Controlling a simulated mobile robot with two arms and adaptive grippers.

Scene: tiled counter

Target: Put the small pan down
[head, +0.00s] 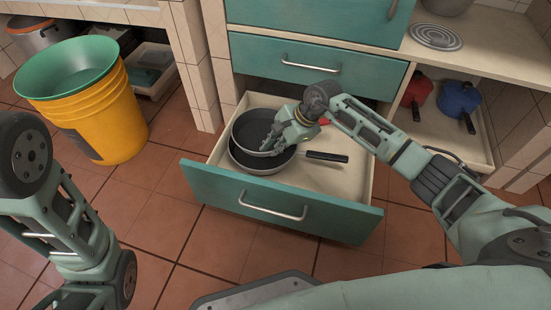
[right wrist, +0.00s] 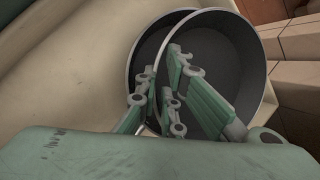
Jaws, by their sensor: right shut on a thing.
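The small pan (head: 250,124), dark inside with a pale rim, is inside the open drawer, overlapping another dark pan (head: 262,166) beneath it. My right gripper (head: 272,143) is shut on the small pan at its near rim. In the right wrist view, the fingers (right wrist: 160,84) straddle the rim of the small pan (right wrist: 225,50), with the other pan (right wrist: 150,48) behind it to the left. The lower pan's black handle (head: 327,157) points right. Whether the two pans touch is hidden. My left arm shows at the left, but its gripper is out of view.
A yellow bucket (head: 103,120) stands left. Red (head: 416,92) and blue (head: 458,98) pans lie on the right shelf.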

